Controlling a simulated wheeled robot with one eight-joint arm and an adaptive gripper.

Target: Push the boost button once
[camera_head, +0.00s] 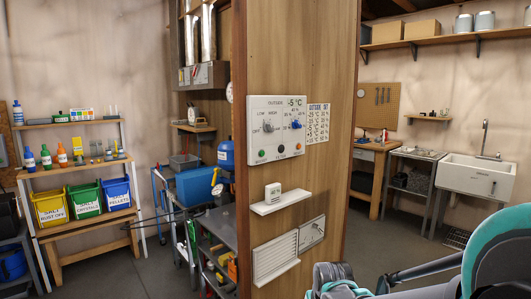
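A white control panel (251,128) is fixed to the wooden wall in the middle of the view. My gripper's fingers are not visible.
Below the panel, a small white shelf (290,204) with a white box (273,193) and a vent grille (275,258) stick to the wall. A printed chart (318,123) hangs right of the panel. A cluttered cart (222,235) stands left of the wall. The panel's front looks clear.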

